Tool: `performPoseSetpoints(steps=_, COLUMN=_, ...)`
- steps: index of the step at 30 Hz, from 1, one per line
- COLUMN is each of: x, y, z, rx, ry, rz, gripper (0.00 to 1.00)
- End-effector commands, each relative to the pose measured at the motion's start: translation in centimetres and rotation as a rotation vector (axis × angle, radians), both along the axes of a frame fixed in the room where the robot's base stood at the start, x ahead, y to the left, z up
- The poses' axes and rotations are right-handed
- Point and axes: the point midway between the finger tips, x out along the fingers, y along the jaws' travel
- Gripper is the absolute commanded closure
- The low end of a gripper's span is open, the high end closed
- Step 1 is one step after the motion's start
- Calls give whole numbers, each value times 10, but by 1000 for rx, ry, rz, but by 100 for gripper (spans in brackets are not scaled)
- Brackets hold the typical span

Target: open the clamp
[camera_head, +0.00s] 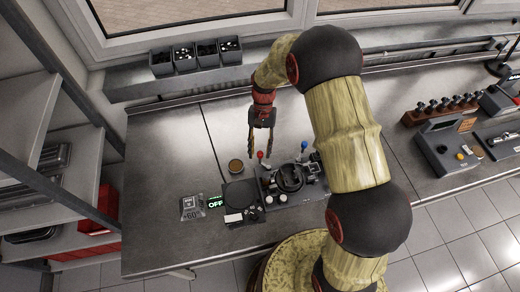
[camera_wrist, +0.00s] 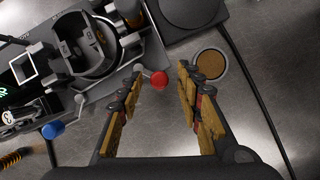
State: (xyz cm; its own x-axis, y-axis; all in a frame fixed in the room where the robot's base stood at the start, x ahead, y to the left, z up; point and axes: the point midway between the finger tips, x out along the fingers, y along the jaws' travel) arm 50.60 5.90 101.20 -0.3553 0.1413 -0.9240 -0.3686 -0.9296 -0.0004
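The fixture with the round dark clamp (camera_head: 289,179) stands on the bench, and the clamp (camera_wrist: 92,50) fills the upper left of the wrist view. A red-knobbed lever (camera_head: 260,154) stands at its left in the head view, a blue-knobbed lever (camera_head: 304,146) further right. My gripper (camera_head: 260,148) is open and empty, pointing down near the red knob. In the wrist view the red knob (camera_wrist: 159,80) appears between the fingertips (camera_wrist: 158,73), with no visible contact; its height against them is unclear. The blue knob (camera_wrist: 52,130) is outside the fingers.
A round dark plate device (camera_head: 240,193) sits left of the fixture, beside a small green-lit display (camera_head: 215,201). A cup with brown contents (camera_head: 236,166) is close to the gripper. The bench (camera_head: 165,155) is clear at left. Several small bins (camera_head: 185,60) line the back ledge.

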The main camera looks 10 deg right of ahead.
Motion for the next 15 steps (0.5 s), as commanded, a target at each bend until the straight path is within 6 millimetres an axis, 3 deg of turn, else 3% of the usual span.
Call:
performPoseSetpoints(steps=8, x=2, y=-1, z=3, rx=0, ry=-1, rz=0, gripper=64)
performPoseSetpoints(steps=15, x=16, y=-6, z=37, rx=0, ry=-4, rz=-1, gripper=64)
